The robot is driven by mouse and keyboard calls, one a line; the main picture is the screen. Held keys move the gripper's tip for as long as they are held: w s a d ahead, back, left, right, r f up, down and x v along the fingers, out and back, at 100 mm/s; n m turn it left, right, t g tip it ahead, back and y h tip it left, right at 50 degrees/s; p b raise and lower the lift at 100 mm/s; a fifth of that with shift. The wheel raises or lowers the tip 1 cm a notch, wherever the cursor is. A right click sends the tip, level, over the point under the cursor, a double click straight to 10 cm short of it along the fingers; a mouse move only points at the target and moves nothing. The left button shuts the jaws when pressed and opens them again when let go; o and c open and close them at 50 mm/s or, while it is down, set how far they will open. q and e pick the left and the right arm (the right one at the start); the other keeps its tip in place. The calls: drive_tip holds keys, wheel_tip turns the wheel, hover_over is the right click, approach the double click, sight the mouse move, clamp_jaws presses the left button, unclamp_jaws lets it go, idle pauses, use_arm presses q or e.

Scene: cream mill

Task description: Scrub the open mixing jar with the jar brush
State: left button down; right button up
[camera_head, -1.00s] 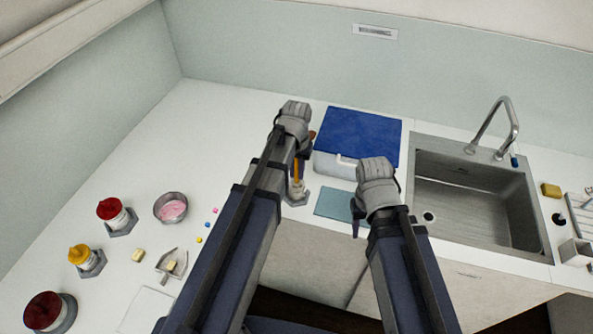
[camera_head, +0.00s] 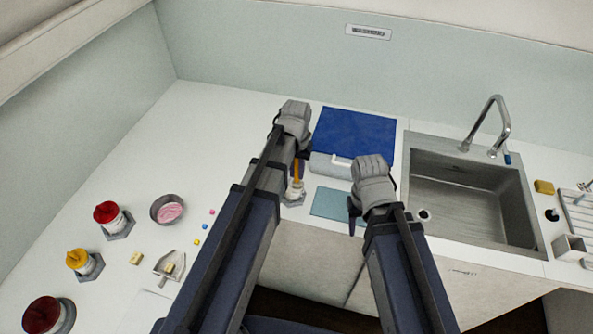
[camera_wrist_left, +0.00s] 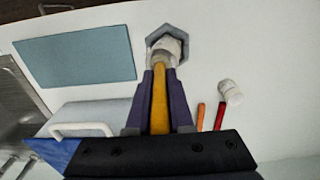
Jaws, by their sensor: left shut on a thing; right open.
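The jar brush has a yellow-orange handle (camera_head: 296,172), and the handle also shows in the left wrist view (camera_wrist_left: 160,105). My left gripper (camera_wrist_left: 161,92) is shut on that handle. The open mixing jar (camera_wrist_left: 167,45) is small and whitish and sits in a grey hexagonal holder; it also shows in the head view (camera_head: 293,192). The brush's lower end is at the jar's mouth; how deep it goes is hidden. In the head view my left gripper (camera_head: 298,165) is partly hidden by its own wrist. My right gripper (camera_head: 353,215) is open and empty near the counter's front edge.
A blue-lidded box (camera_head: 355,135) stands behind the jar, with a teal mat (camera_head: 332,202) to the jar's right. The sink (camera_head: 470,195) is further right. Lidded jars (camera_head: 110,218), a pink-filled bowl (camera_head: 168,209) and a scoop (camera_head: 168,266) stand left. Red and orange sticks (camera_wrist_left: 220,115) lie near the gripper.

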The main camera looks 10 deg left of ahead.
use_arm(q)
drive_tip(key=shift+a+r+p, duration=0.1)
drive_tip(key=shift+r+p, duration=3.7)
drive_tip(key=shift+r, duration=0.25)
drive_tip(key=shift+f, duration=0.1)
